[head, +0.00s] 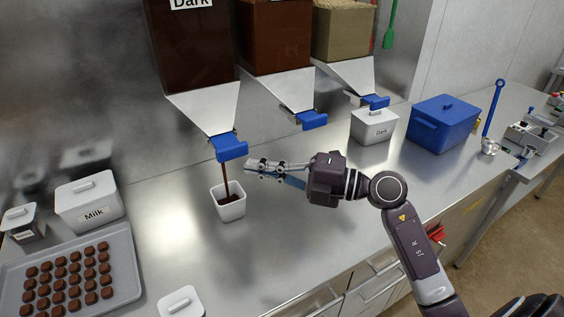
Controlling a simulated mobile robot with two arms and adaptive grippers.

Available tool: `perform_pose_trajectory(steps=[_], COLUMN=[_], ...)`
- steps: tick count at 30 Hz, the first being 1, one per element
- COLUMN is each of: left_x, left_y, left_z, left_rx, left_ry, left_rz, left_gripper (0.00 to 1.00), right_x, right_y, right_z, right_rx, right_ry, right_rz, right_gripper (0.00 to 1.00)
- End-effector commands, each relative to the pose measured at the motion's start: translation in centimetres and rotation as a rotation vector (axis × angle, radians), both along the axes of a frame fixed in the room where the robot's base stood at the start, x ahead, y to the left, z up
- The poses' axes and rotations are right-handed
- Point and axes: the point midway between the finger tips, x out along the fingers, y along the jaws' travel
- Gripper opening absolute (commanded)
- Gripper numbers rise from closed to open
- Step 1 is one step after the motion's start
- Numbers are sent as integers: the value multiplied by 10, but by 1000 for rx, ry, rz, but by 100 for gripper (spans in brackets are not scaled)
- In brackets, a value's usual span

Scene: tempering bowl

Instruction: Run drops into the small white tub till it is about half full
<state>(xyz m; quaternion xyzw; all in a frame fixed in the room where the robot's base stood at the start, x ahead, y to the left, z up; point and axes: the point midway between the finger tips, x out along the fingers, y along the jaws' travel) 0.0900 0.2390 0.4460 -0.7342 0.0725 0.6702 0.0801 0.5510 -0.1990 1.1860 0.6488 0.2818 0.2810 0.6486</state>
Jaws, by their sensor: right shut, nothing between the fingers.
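The small white tub (230,206) stands upright on the steel counter under the chute of the left dispenser, labelled Dark (192,45). A thin dark brown stream of drops (226,180) falls from the blue gate (230,148) into the tub. Dark drops show inside the tub, below its rim; their exact level is hard to tell. My right gripper (250,166) is shut and empty, just right of the stream and below the blue gate, apart from the tub. My left gripper is not in view.
Two more dispensers with blue gates (314,121) hang to the right. Behind my right arm stand a white lidded tub (373,126) and a blue lidded box (445,124). A tray (122,262) of chocolates and a Milk tub (88,202) are at left.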

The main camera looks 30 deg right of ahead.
Motion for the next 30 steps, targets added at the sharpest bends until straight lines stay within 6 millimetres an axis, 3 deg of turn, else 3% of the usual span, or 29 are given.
perform_pose_trajectory(steps=[1,9,23,30], left_x=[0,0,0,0], left_y=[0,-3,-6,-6], left_z=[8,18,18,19], left_rx=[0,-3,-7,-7], left_ry=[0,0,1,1], left_rz=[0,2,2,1], left_gripper=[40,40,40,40], right_x=[7,40,45,69], right_y=[9,7,7,7], right_z=[6,2,-1,1], right_rx=[4,1,0,0], right_ry=[-2,0,1,-1], right_rz=[2,-1,0,1], right_gripper=[0,0,0,0])
